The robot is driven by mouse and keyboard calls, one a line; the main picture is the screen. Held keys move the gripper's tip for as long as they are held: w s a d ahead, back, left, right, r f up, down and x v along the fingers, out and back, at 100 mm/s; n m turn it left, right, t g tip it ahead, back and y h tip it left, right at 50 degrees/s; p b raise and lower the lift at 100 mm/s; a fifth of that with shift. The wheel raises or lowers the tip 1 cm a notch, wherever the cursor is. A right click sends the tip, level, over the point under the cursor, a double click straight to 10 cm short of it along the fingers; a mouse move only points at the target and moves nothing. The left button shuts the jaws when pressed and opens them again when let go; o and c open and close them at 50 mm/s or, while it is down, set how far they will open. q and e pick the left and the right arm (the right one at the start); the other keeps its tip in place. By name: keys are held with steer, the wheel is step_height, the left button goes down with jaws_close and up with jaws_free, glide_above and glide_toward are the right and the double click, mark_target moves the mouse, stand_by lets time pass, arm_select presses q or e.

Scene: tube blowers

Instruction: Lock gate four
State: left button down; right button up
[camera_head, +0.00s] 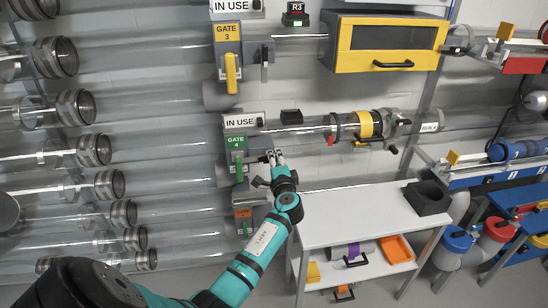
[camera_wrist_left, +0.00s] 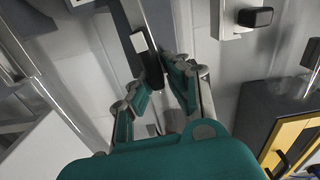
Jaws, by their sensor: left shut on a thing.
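Gate four has a green label (camera_head: 236,141) on a grey housing, with a green handle (camera_head: 239,170) hanging below it and an "IN USE" sign (camera_head: 241,121) above. My left gripper (camera_head: 275,158) is just right of this housing. In the left wrist view its fingers (camera_wrist_left: 165,88) are closed around the lower end of a grey bar (camera_wrist_left: 141,45) with a dark edge, which looks like the gate's latch lever. In the head view the gripper mostly hides this bar. My right gripper is not in view.
Gate three (camera_head: 228,48) with a yellow handle is above, beside a yellow cabinet (camera_head: 388,45). A clear tube with a yellow ring (camera_head: 366,124) runs right of gate four. A white table (camera_head: 350,215) with a dark box (camera_head: 427,197) stands below right. An orange gate unit (camera_head: 243,220) is below.

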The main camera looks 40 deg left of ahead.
arm_select(q)
steer(key=shift+d+f+m, duration=0.15)
steer(key=shift+f+m, duration=0.25)
steer(key=shift+m, duration=0.2)
steer(key=shift+f, duration=0.1)
steer(key=c, duration=1.3)
jaws_free()
steer(key=shift+c, duration=0.2)
steer(key=shift+r, duration=0.2)
steer(key=v, duration=1.1)
steer(key=shift+s+d, duration=0.25)
steer(key=shift+d, duration=0.1)
